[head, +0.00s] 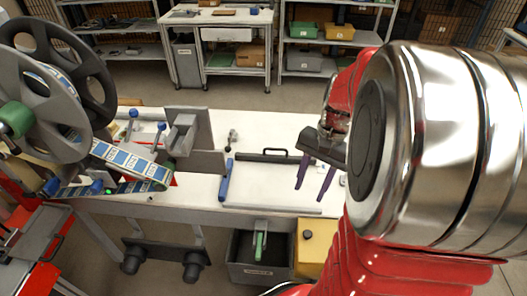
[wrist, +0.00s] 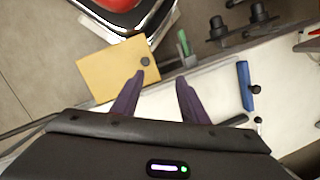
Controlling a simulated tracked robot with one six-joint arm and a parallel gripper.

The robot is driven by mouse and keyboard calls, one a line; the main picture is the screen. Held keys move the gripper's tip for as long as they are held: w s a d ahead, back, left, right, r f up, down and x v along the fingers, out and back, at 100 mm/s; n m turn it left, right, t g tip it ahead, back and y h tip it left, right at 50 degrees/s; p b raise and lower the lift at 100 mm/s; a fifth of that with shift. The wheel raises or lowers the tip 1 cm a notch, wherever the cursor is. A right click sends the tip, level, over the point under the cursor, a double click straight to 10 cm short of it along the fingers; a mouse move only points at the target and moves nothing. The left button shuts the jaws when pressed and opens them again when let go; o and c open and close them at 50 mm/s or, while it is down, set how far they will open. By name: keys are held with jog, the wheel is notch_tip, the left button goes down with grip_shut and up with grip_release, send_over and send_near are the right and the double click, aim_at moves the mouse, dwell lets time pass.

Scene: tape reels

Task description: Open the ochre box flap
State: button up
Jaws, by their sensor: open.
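The ochre box (head: 316,246) is below the front edge of the white table, partly hidden by my red arm in the head view. In the wrist view its flat ochre top (wrist: 118,68) shows with a dark round knob (wrist: 145,61) near one edge. The flap looks closed, lying flat. My gripper (head: 314,192) has purple fingers, spread apart and empty, above the table in the head view. In the wrist view the fingertips (wrist: 160,76) point toward the box, the left one appearing close to the knob; the height gap cannot be told.
A dark grey bin (head: 258,272) with a green-handled tool (head: 260,243) stands left of the box. A blue bar (head: 225,180) and a black handle (head: 262,154) lie on the white table (head: 270,197). A reel machine (head: 60,90) fills the left side.

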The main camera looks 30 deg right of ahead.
aim_at(309, 234)
jog(key=s+d+f+m+y, duration=0.2)
jog(key=d+f+m, duration=0.1)
jog(key=d, duration=0.2)
jog(key=shift+s+d+f, duration=0.15)
jog(key=shift+d+f, duration=0.05)
jog(key=shift+f, duration=0.2)
jog(key=shift+f, duration=0.1)
jog(key=x, duration=1.3)
jog(key=shift+s+f, duration=0.3)
grip_shut()
